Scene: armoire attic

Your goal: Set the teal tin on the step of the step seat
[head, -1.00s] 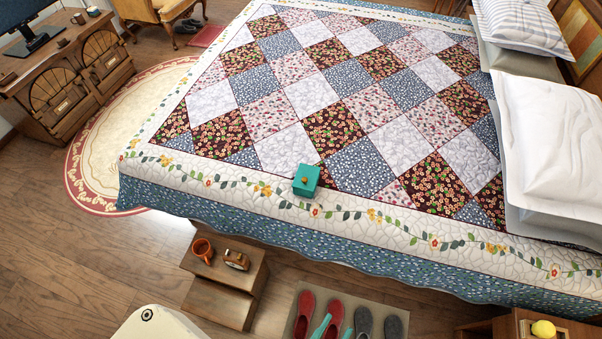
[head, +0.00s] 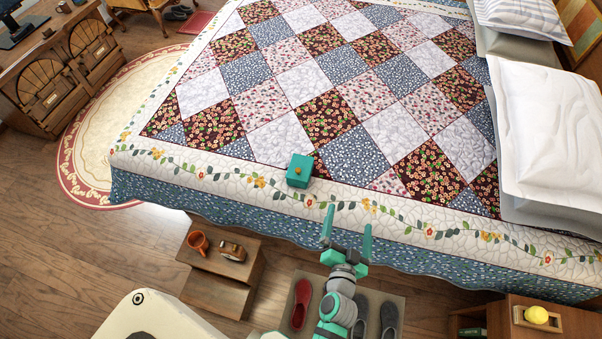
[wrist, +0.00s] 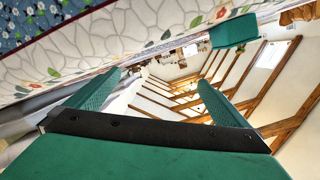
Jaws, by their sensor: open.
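The teal tin (head: 299,170), a small box with an orange knob on its lid, sits on the near edge of the quilted bed (head: 400,222). The tin (wrist: 233,31) also shows at the upper right of the wrist view. The step seat (head: 223,262) is a brown wooden two-level piece on the floor beside the bed; its lower step (head: 215,294) looks bare. My gripper (head: 347,222) is open and empty, near the bed's side edge, to the right of and nearer than the tin. Its two fingers (wrist: 150,100) stand wide apart in the wrist view.
An orange mug (head: 198,243) and a small clock (head: 232,252) stand on the step seat's top. Red and grey slippers lie on a mat (head: 283,300) beneath my arm. A nightstand (head: 570,318) with a yellow object stands at the lower right. Pillows lie at right.

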